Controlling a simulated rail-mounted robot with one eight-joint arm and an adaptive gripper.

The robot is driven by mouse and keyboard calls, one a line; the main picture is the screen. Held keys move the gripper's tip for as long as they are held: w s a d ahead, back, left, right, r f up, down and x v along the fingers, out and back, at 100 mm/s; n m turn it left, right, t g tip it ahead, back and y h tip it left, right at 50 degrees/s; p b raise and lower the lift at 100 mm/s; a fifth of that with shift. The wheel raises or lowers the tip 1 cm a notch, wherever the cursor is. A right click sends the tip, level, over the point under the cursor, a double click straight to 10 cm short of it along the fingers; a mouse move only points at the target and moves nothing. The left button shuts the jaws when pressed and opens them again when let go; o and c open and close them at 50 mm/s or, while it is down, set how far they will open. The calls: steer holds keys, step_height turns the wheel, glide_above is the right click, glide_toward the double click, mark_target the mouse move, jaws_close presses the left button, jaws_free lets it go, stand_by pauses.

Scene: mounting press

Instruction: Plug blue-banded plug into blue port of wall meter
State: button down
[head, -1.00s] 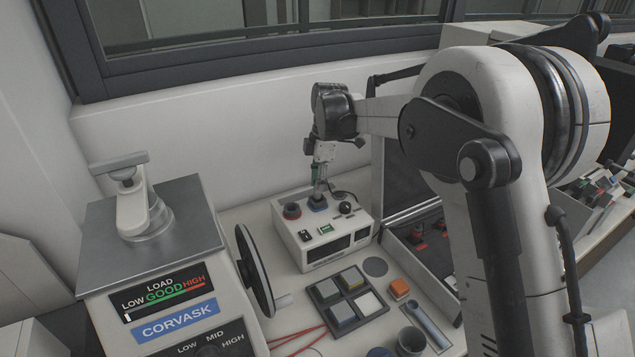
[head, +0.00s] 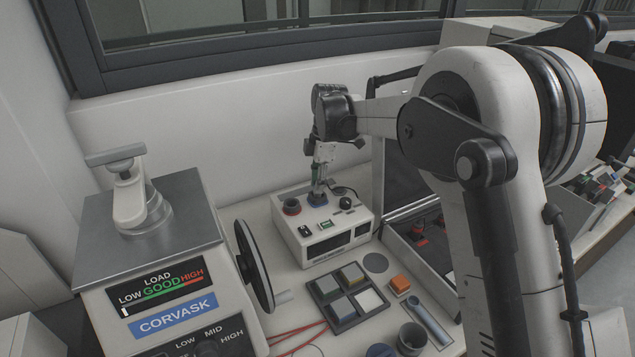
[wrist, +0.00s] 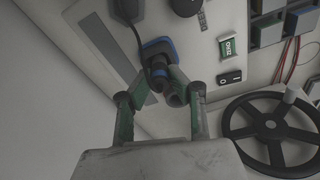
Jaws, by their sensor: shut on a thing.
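The wall meter (head: 322,246) is a white box with a dark front panel, standing against the back wall. Its blue port (head: 318,203) is on the top face; in the wrist view the blue collar (wrist: 160,47) shows just beyond my fingers. My gripper (head: 318,189) points down over this port. In the wrist view my gripper (wrist: 156,84) has its green fingers shut on the dark plug (wrist: 157,73), which has a blue band. The plug's end is at the blue port, in line with it. Whether it is fully seated I cannot tell.
A dark cable (wrist: 122,25) runs beside the fingers. The press (head: 150,260) with its handwheel (head: 254,266) stands at left. A tray of colored blocks (head: 347,318) lies in front.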

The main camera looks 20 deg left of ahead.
steer(key=shift+f+b, duration=0.35)
steer(key=shift+f, duration=0.15)
stand_by(0.5)
steer(key=c, duration=1)
jaws_free()
steer(key=shift+o, duration=0.2)
steer(key=shift+r, duration=0.1)
steer(key=shift+r+p, duration=1.55)
steer(key=shift+r, duration=2.15)
steer(key=shift+f, duration=0.1)
